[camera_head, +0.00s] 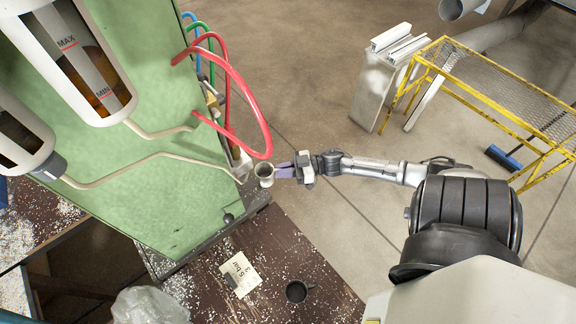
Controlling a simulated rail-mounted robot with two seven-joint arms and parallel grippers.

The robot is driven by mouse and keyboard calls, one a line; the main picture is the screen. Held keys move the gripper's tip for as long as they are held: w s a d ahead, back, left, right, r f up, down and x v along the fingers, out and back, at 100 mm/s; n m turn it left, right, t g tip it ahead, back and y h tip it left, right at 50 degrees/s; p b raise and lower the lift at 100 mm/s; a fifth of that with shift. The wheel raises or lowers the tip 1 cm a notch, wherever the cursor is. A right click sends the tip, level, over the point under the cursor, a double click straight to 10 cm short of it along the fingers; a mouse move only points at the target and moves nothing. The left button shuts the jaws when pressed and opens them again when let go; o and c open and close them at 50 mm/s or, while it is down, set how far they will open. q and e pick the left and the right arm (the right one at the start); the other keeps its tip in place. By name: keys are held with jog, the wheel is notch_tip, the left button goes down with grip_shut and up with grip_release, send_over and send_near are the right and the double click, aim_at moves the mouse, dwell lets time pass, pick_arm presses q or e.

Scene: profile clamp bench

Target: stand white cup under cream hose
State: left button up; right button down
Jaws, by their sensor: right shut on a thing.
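The white cup (265,170) is beside the right edge of the green machine panel, its mouth facing up toward the camera. My right gripper (284,171) reaches in from the right and is shut on the cup's right side. A cream hose (150,157) runs from the lower-left reservoir across the panel and ends near the panel's right edge, a little left of the cup. A second cream hose (160,134) leaves the upper reservoir and is shorter. I cannot tell the cup's height relative to the hose end. My left gripper is not in view.
The green panel (180,215) carries red, green and blue hoses; a red hose (262,125) loops just above the cup. The brown bench (275,250) below holds a dark cup (297,291), a paper label (241,274) and white chips. A yellow frame (480,85) stands at upper right.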

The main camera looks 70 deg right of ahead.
aim_at(267, 183)
jog(key=shift+w+a+p, duration=0.35)
jog(key=shift+w+a, duration=0.1)
jog(key=shift+a, duration=0.45)
jog(key=shift+w+a+p, duration=0.3)
jog(key=shift+w+a, duration=0.15)
jog(key=shift+a, duration=0.4)
jog(key=shift+w+a+f, duration=0.1)
jog(key=shift+w+a, duration=0.15)
jog(key=shift+a, duration=0.2)
jog(key=shift+w+a, duration=0.2)
jog(key=shift+a, duration=0.25)
jog(key=shift+p, duration=0.35)
jog(key=shift+f, duration=0.35)
jog(key=c, duration=1.2)
grip_release()
jog(key=shift+o, duration=0.2)
